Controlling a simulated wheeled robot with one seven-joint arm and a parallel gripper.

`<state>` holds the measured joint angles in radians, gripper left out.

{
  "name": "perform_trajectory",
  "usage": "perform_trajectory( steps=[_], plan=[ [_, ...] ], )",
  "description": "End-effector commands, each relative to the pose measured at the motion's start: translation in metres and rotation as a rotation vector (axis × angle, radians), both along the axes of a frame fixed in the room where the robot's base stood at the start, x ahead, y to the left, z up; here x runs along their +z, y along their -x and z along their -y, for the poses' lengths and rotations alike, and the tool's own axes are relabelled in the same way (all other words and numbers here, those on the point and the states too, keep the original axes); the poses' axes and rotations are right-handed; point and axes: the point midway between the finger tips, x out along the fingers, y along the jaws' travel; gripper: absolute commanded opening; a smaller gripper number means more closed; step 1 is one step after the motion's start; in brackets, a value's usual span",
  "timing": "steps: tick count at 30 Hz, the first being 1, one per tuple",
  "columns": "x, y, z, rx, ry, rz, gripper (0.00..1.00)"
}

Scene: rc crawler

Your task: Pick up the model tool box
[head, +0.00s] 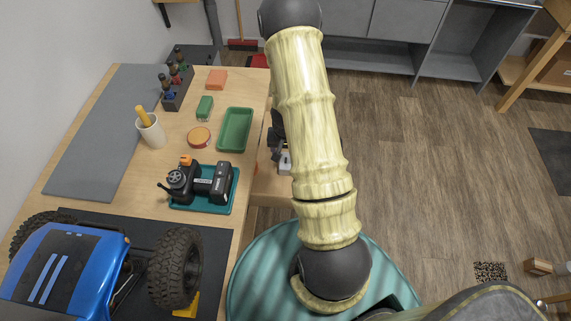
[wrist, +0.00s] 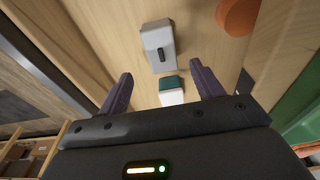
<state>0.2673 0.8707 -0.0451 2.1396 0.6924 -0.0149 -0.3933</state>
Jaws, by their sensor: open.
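A small light-grey box with a dark handle (wrist: 158,45), which looks like the model tool box, lies on a wooden surface in the wrist view. My gripper (wrist: 159,72) is open, its two dark fingers spread apart and pointing towards the grey box, with nothing held. A smaller green-and-white box (wrist: 171,92) sits between the fingers in the picture, nearer the palm than the grey box. I cannot tell whether the fingers touch anything. In the head view, my arm hides most of the gripper and the surface below it.
An orange round thing (wrist: 238,15) lies near the grey box. Open floor (head: 430,170) lies at right.

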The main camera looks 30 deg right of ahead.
Motion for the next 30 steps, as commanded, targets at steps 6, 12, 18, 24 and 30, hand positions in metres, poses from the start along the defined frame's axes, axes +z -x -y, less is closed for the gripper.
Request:
perform_trajectory(
  steps=[6, 12, 18, 24, 30],
  plan=[
    [0.0, 0.0, 0.001, -0.002, 0.0, 0.0, 0.66],
    [-0.01, 0.0, 0.0, -0.005, -0.001, -0.002, 0.66],
    [-0.038, -0.003, -0.002, -0.004, -0.001, -0.003, 0.66],
    [-0.052, -0.005, -0.001, -0.001, 0.0, -0.001, 0.66],
    [-0.052, -0.005, -0.001, -0.001, 0.001, 0.0, 0.66]
  ],
)
